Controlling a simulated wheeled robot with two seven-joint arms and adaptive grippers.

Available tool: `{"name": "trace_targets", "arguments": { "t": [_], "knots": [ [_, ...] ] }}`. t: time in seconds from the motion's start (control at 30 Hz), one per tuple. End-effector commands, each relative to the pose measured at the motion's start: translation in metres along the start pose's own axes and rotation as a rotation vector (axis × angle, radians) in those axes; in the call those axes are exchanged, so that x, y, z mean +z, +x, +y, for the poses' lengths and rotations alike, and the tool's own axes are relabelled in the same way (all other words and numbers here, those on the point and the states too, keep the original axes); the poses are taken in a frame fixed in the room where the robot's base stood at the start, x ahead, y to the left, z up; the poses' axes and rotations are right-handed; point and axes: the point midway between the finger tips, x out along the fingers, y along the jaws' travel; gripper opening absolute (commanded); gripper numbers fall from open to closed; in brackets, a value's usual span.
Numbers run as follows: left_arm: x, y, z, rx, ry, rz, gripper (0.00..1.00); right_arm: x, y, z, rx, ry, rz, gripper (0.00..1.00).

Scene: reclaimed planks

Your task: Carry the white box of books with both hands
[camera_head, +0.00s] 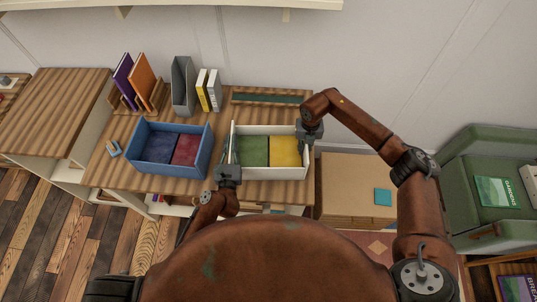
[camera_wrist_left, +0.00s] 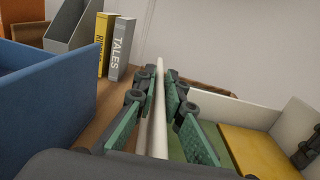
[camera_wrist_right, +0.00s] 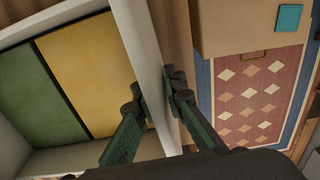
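The white box (camera_head: 274,174) stands on the wooden tabletop with a green book (camera_head: 252,151) and a yellow book (camera_head: 284,151) lying in it. My left gripper (camera_head: 229,163) is at the box's left wall. In the left wrist view its fingers (camera_wrist_left: 163,88) lie on both sides of that white wall, closed against it. My right gripper (camera_head: 306,138) is at the box's right wall. In the right wrist view its fingers (camera_wrist_right: 154,82) sit one inside and one outside the wall, closed against it. The box looks level, and I see no clear gap under it.
A blue box (camera_head: 172,190) with a blue and a red book stands close to the left of the white box. Upright books and a grey file holder (camera_head: 183,87) stand behind. A lower cardboard box (camera_head: 352,180) and a green armchair (camera_head: 470,170) are to the right.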

Motion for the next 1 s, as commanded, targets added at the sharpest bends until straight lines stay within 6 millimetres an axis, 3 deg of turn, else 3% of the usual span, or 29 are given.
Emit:
{"name": "trace_targets", "arguments": {
  "t": [0.13, 1.0],
  "knots": [
    [0.0001, -0.0001, 0.0000, 0.000, 0.000, 0.000, 0.00, 0.0001, -0.0002, -0.0001, 0.000, 0.000, 0.000, 0.00],
    [0.0000, -0.0002, -0.0001, 0.000, 0.000, 0.000, 0.00, 0.0004, -0.0005, -0.0001, 0.000, 0.000, -0.001, 0.00]
  ]
}}
